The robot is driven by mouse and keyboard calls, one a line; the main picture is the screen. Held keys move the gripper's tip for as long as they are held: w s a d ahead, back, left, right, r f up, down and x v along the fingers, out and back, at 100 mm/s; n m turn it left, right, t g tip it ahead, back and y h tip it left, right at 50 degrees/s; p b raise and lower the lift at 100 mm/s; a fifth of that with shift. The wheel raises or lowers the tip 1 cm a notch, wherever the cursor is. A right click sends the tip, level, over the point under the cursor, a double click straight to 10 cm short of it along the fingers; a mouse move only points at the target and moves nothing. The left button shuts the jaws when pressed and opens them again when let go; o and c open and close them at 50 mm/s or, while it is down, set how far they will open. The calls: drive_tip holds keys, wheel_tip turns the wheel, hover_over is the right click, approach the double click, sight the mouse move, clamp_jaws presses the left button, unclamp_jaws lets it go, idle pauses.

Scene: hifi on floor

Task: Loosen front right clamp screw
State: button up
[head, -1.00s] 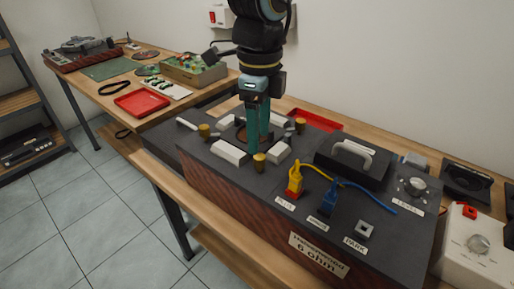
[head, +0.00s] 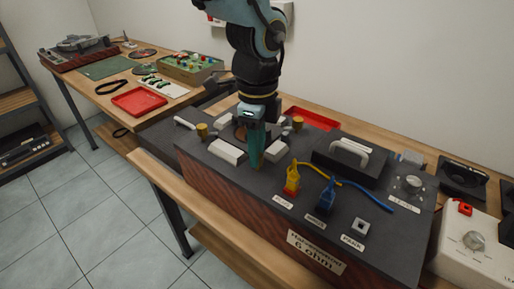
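Brass clamp screws stand around the dark round opening of the black test box (head: 390,235). One brass screw (head: 202,130) is at the left and another (head: 297,122) at the right rear. My gripper (head: 257,165) points straight down at the nearest brass screw, between two white clamp blocks, the left one (head: 226,151) and the right one (head: 275,151). The fingers cover nearly all of that screw. They look side-on and overlapping, so I cannot tell whether they grip it.
Yellow (head: 291,180) and blue (head: 327,195) plugs with cables stand to the right on the box. A black block with a white handle (head: 349,147) lies behind them. A red tray (head: 141,102) is on the left of the bench. A white switch box (head: 475,235) is at the right.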

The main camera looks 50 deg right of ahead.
clamp_jaws()
drive_tip(key=shift+n, duration=0.5)
drive_tip(key=n+b, duration=0.1)
drive_tip(key=n, duration=0.2)
drive_tip(key=shift+n, duration=0.4)
drive_tip(key=n+b, duration=0.1)
drive_tip(key=n, duration=0.4)
drive_tip(key=n+b, duration=0.1)
drive_tip(key=n, duration=0.5)
drive_tip(key=shift+n+b, duration=0.3)
drive_tip(key=shift+n, duration=0.1)
drive_tip(key=n, duration=0.5)
drive_tip(key=shift+b, duration=0.35)
drive_tip(key=shift+n, duration=0.3)
drive_tip(key=o, duration=0.6)
unclamp_jaws()
